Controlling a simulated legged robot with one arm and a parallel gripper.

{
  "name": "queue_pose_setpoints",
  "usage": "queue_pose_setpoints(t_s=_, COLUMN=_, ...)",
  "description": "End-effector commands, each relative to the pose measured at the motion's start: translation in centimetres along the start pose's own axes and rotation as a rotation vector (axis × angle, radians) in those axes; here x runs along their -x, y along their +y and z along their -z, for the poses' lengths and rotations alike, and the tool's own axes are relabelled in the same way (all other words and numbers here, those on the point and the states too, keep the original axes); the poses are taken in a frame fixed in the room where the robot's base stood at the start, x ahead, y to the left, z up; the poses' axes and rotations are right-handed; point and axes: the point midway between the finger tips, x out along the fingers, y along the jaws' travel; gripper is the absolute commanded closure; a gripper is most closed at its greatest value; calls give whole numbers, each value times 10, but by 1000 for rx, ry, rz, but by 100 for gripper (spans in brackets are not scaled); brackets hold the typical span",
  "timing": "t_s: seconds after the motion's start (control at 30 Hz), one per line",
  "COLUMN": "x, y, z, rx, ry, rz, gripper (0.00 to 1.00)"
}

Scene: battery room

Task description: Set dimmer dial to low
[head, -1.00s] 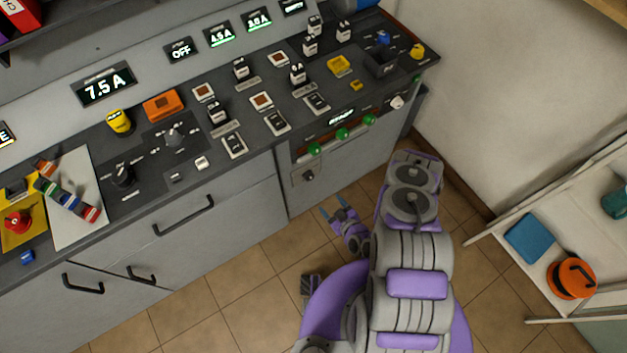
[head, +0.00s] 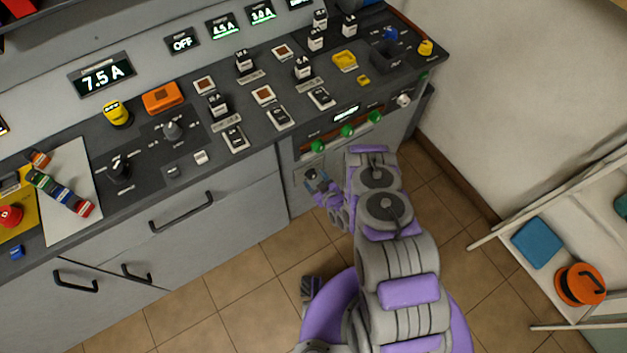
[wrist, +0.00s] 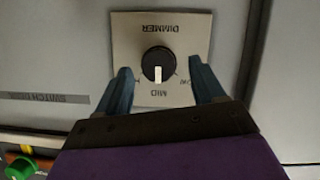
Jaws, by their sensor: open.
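The dimmer dial (wrist: 158,64) is a round black knob with a white pointer on a silver plate (wrist: 190,25), seen upside down in the wrist view. The pointer is at MID. The LOW label on the right is partly hidden by a finger, and the label on the left is mostly hidden. My gripper (wrist: 160,70) is open, with one blue finger on each side of the dial and visible gaps between. In the head view my gripper (head: 317,182) is at the panel's lower front, covering most of the dial.
Green knobs (head: 346,131) sit on the panel just above the dimmer; one green knob (wrist: 28,168) shows at the wrist view's lower left. A drawer handle (head: 181,212) juts out to the left. A shelf (head: 550,255) stands at the right. The tiled floor between is clear.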

Motion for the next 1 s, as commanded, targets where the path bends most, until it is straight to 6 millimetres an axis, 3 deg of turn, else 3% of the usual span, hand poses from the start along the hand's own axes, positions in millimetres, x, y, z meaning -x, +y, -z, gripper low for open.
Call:
queue_pose_setpoints(t_s=0.2, x=-17, y=-1, z=1, rx=1, ry=2, rz=0, gripper=31)
queue_pose_setpoints(t_s=0.5, x=-19, y=-1, z=1, rx=1, ry=-1, rz=-1, gripper=31)
queue_pose_setpoints(t_s=1.0, x=-19, y=-1, z=1, rx=1, ry=-1, rz=-1, gripper=78)
